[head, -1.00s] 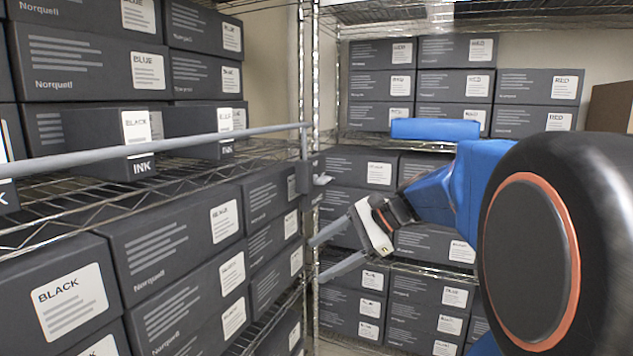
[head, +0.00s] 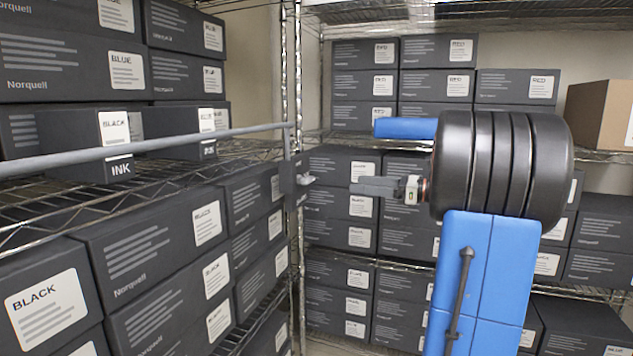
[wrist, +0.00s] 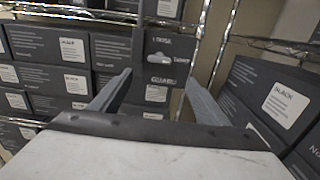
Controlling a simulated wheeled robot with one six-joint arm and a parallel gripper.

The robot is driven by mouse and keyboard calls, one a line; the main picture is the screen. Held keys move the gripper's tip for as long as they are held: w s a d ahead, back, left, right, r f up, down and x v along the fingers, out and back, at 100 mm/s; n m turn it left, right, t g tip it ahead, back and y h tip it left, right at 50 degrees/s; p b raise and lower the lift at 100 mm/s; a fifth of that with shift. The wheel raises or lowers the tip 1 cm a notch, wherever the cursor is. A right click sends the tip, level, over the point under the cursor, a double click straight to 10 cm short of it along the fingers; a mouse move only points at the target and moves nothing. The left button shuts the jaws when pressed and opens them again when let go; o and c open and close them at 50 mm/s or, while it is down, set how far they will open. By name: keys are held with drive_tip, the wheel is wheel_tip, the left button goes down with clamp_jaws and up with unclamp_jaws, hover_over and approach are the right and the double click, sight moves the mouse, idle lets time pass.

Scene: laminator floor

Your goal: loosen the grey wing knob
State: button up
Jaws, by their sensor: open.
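The grey wing knob (head: 305,179) sits on the right side of a dark clamp block (head: 289,177) at the rack's corner post in the head view. In the wrist view the light grey knob (wrist: 160,57) shows on the lettered dark block (wrist: 164,83), just beyond and between the fingertips. My gripper (head: 354,188) points left at the knob, a short gap to its right and roughly level with it. In the wrist view my gripper (wrist: 157,76) has its two fingers spread, with nothing between them. The knob's wings lie roughly crosswise in that view.
A long grey bar (head: 150,145) runs across the front of the left rack to the block. Dark ink boxes (head: 130,245) fill that rack, and more boxes (head: 435,88) fill the rear rack. A brown carton (head: 598,115) stands at the right.

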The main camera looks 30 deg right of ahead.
sight(312, 179)
drive_tip(key=x, duration=1.5)
drive_tip(key=shift+s, duration=0.1)
drive_tip(key=c, duration=1)
